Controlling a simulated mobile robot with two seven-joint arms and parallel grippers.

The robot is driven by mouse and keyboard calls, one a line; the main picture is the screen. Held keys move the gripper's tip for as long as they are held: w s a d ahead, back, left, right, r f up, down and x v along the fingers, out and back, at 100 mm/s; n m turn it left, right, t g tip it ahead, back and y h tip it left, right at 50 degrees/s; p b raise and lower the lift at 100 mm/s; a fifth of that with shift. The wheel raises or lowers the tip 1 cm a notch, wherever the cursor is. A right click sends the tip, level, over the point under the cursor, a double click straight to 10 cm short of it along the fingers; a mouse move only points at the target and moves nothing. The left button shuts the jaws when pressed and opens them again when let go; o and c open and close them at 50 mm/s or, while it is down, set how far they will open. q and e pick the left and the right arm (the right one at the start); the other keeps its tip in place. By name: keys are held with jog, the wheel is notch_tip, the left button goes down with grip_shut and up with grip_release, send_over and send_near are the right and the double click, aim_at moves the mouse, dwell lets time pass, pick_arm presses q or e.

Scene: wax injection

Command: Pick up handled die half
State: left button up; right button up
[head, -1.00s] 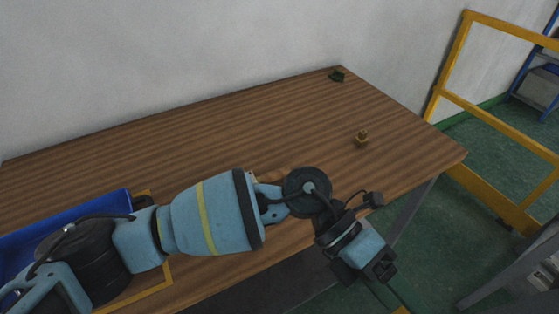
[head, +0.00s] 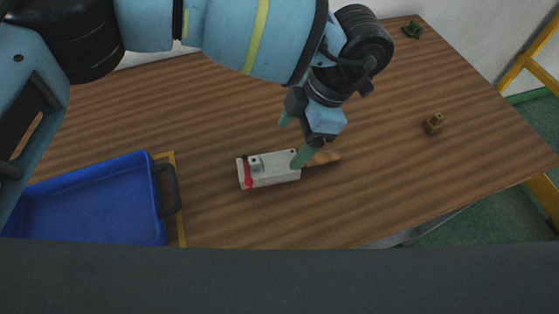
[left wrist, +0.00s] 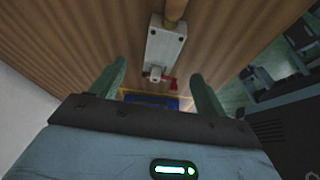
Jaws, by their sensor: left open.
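The handled die half (head: 272,170) lies on the wooden table, a light grey block with a red piece at its left end and a wooden handle (head: 322,160) pointing right. My left gripper (head: 292,142) is open, with green fingers. It is above the handle end of the block, with one finger overlapping the block's right end in the head view. In the left wrist view the grey block (left wrist: 165,48) shows ahead, between and beyond the two fingers (left wrist: 155,82), with nothing held. Whether a finger touches the block cannot be told. My right gripper is not in view.
A blue tray (head: 158,190) with a dark handle stands on the table at the left, on a yellow-edged base. A small brass-coloured piece (head: 433,123) and a dark green piece (head: 412,29) are at the right. The table's front middle is clear.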

aim_at(280, 163)
pick_arm(q)
jog(key=shift+d+p+x, duration=0.15)
jog(key=shift+p+x, duration=0.05)
jog(key=shift+x, duration=1.6)
jog(key=shift+d+p+x, duration=0.15)
jog(key=shift+p+x, duration=0.05)
jog(key=shift+x, duration=1.6)
jog(key=shift+f, duration=0.1)
jog(key=c, duration=1.4)
jog(key=shift+c, duration=0.2)
jog(key=shift+r, duration=1.3)
jog(key=s+d, duration=0.1)
jog(key=s, duration=0.4)
jog(key=s+d+r, duration=0.1)
jog(key=s, duration=0.4)
jog(key=s+d+r+b, duration=0.1)
jog(key=s+d, duration=0.1)
jog(key=s, duration=0.3)
jog(key=shift+s+d+r, duration=0.1)
jog(key=shift+s+r, duration=0.1)
jog(key=shift+s, duration=0.1)
